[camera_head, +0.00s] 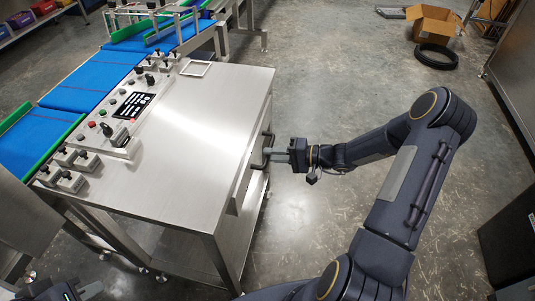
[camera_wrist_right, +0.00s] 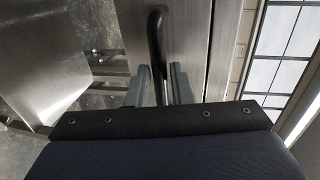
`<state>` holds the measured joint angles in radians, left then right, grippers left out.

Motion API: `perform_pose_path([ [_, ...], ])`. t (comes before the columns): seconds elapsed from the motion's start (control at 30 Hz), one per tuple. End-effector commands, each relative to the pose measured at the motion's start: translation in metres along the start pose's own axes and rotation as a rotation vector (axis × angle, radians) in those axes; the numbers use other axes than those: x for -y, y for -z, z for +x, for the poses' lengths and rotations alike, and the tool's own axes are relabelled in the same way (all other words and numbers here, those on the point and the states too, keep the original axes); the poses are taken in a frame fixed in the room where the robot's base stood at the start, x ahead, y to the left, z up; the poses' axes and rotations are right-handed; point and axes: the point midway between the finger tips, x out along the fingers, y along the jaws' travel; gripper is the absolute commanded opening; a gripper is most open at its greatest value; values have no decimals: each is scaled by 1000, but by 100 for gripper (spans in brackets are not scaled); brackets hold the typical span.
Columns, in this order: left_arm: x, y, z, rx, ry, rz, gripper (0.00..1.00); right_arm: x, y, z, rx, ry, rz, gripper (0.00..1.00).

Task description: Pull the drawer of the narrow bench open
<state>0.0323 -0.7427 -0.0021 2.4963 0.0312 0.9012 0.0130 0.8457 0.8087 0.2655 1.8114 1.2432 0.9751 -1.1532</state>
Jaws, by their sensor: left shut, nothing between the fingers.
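The narrow bench (camera_head: 205,105) is a steel table with a control panel on top. Its drawer front (camera_head: 238,192) is on the right side, under the top, and looks closed or nearly so. A dark bar handle (camera_head: 266,141) stands on that front; it also shows in the right wrist view (camera_wrist_right: 156,35). My right gripper (camera_head: 268,154) is at the handle. In the right wrist view its fingers (camera_wrist_right: 160,85) lie on both sides of the bar; whether they press on it is unclear. My left gripper (camera_head: 82,291) is shut and empty, mostly cut off at the lower left.
A blue conveyor (camera_head: 95,82) with green edges runs along the bench's far left side. The concrete floor to the right of the bench is clear around my right arm. A cardboard box (camera_head: 432,24) and a black coil (camera_head: 437,55) lie at the back right.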

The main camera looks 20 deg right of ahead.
Motion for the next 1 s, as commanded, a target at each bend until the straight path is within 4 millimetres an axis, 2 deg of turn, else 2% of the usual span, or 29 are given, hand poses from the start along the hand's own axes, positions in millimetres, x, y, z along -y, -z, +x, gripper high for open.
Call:
perform_pose_path([
  [0.1,0,0,-1,0,0,0,0,1,0,14,2,1,-1,20],
  [0.2,0,1,-1,0,0,0,0,0,0,19,0,0,-1,20],
  [0.47,0,0,-1,0,0,0,0,0,0,20,0,-1,-1,20],
  [0.63,0,0,-1,0,0,0,0,0,0,20,1,-1,-1,0],
  [1.0,0,0,0,0,0,0,0,-1,0,16,0,-1,-1,0],
])
